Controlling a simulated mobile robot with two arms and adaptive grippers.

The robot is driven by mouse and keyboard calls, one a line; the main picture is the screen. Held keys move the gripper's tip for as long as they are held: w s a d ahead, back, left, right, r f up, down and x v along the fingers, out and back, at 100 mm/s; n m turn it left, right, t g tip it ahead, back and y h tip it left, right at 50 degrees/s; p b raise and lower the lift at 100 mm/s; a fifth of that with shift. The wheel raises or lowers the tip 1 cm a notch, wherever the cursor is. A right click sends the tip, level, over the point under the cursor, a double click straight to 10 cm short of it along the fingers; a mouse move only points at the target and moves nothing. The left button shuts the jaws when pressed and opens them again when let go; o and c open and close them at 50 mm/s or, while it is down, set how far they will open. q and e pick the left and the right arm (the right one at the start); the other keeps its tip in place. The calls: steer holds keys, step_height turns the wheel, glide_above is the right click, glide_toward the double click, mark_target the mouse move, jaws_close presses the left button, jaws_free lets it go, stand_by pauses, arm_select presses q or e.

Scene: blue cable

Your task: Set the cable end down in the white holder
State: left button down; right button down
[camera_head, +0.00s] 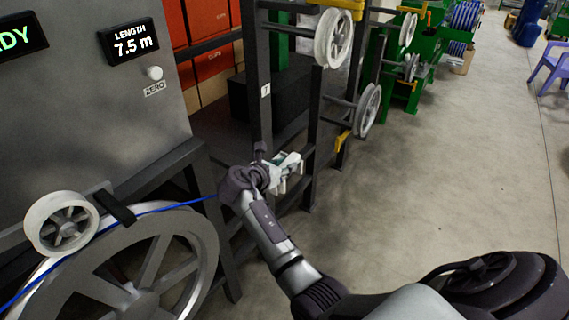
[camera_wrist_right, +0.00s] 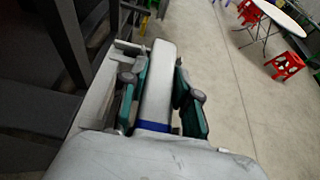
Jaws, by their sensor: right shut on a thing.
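The blue cable (camera_head: 160,208) runs from the left, over the large wheel, to my right wrist. My right gripper (camera_head: 284,167) is at the dark rack post, level with white parts. In the wrist view its teal-padded fingers (camera_wrist_right: 160,100) stand on both sides of a pale bar (camera_wrist_right: 160,70). A short blue band of the cable (camera_wrist_right: 152,127) shows between the fingers near the palm, so the gripper is shut on the cable end. A white bracket (camera_wrist_right: 98,98), apparently the white holder, lies just left of the fingers. Whether the pale bar belongs to it, I cannot tell. My left gripper is not in view.
A small pale roller (camera_head: 45,208) and a large wheel (camera_head: 200,235) stand at the left below the length display (camera_head: 130,42). The dark rack (camera_head: 262,90) carries pale pulleys (camera_head: 333,38). Bare floor (camera_head: 450,170) is free at the right.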

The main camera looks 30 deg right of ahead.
steer(key=shift+f, duration=0.4)
stand_by(0.6)
steer(key=c, duration=0.8)
jaws_free()
steer(key=shift+o, duration=0.2)
steer(key=shift+a, duration=0.1)
steer(key=v, duration=0.7)
steer(key=shift+a, duration=0.15)
steer(key=shift+s, duration=0.1)
